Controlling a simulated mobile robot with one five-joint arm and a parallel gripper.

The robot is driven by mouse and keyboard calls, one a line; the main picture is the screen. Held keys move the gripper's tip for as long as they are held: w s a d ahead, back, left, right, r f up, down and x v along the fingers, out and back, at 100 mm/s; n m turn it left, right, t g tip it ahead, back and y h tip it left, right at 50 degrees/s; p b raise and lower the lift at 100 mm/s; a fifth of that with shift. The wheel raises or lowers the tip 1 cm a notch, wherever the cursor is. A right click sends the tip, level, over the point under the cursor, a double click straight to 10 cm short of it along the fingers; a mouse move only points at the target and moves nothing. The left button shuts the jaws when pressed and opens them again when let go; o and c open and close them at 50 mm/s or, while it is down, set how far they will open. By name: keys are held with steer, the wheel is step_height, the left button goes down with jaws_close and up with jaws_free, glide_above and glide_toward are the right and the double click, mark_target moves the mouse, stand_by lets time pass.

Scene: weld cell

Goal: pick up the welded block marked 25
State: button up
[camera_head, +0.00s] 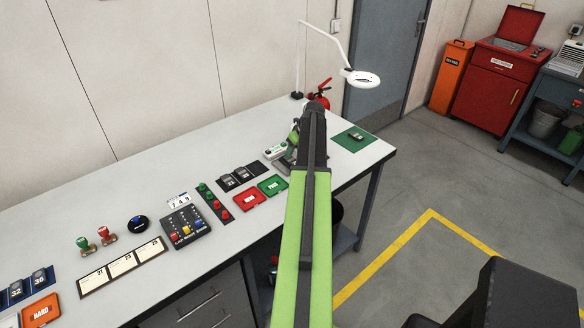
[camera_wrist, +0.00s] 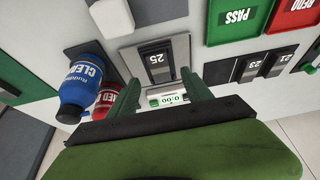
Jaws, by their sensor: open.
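The welded block marked 25 (camera_wrist: 157,62) is dark with a white number, upside down in the wrist view. It lies on a grey metal plate (camera_wrist: 130,64) ahead of my gripper (camera_wrist: 161,92). My gripper is open, its two green fingers apart and nothing between them. The block shows just beyond the gap between the fingertips; whether a finger touches it I cannot tell. A small white device with a 0.00 display (camera_wrist: 166,100) shows between the fingers. In the head view my arm covers the block and most of my gripper.
Blocks marked 23 (camera_wrist: 248,70) and 21 (camera_wrist: 279,63) sit in a black rack beside the plate. Blue (camera_wrist: 80,90) and red (camera_wrist: 108,97) bottles stand close to the left finger. A lamp (camera_head: 361,77) overhangs the bench.

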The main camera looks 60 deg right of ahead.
mark_target(292, 160)
steer(key=b+x, duration=0.5)
steer(key=shift+f, duration=0.25)
steer(key=shift+r, duration=0.2)
jaws_close()
